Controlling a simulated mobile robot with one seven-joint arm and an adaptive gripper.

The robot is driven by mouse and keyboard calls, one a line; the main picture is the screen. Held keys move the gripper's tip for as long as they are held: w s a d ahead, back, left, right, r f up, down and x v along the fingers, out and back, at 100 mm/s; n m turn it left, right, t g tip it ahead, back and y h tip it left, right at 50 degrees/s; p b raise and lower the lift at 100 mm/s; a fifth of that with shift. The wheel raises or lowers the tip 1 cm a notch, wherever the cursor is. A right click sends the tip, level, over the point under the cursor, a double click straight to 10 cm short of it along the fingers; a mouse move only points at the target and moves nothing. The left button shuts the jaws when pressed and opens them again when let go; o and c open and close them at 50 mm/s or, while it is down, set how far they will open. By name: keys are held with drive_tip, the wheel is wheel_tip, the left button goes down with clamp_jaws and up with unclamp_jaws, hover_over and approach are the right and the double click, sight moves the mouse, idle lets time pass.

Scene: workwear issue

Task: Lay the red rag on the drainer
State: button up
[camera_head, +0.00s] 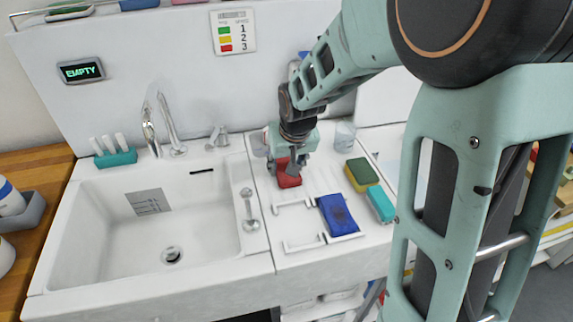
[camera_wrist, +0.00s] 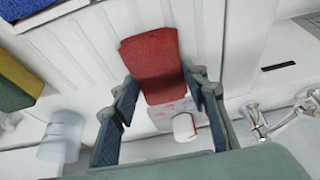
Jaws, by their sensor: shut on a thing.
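My gripper (camera_head: 283,168) points down at the back left of the drainer (camera_head: 318,176), the white ridged board right of the sink. It is shut on the red rag (camera_head: 288,178), a small folded block. In the wrist view the red rag (camera_wrist: 151,65) sticks out from between the two dark fingers (camera_wrist: 163,100), with the drainer's ridges (camera_wrist: 90,55) behind it. I cannot tell whether the rag touches the drainer. The rag's gripped end is partly hidden in the head view.
A blue cloth (camera_head: 338,214) lies near the drainer's front by white rails (camera_head: 293,205). A yellow-green sponge (camera_head: 361,172), a teal block (camera_head: 381,204) and a clear cup (camera_head: 345,134) stand to the right. The sink (camera_head: 100,235) with taps (camera_head: 165,130) is left. The drainer's middle is clear.

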drive_tip(key=o, duration=1.3)
drive_tip(key=shift+f, duration=0.1)
drive_tip(key=shift+c, duration=0.2)
drive_tip(key=shift+s+r, duration=0.1)
drive_tip(key=shift+r, duration=0.5)
drive_tip(key=a+p+v, duration=0.1)
drive_tip(key=v, duration=1)
drive_tip(key=shift+d, duration=0.5)
drive_tip(key=shift+s, duration=0.1)
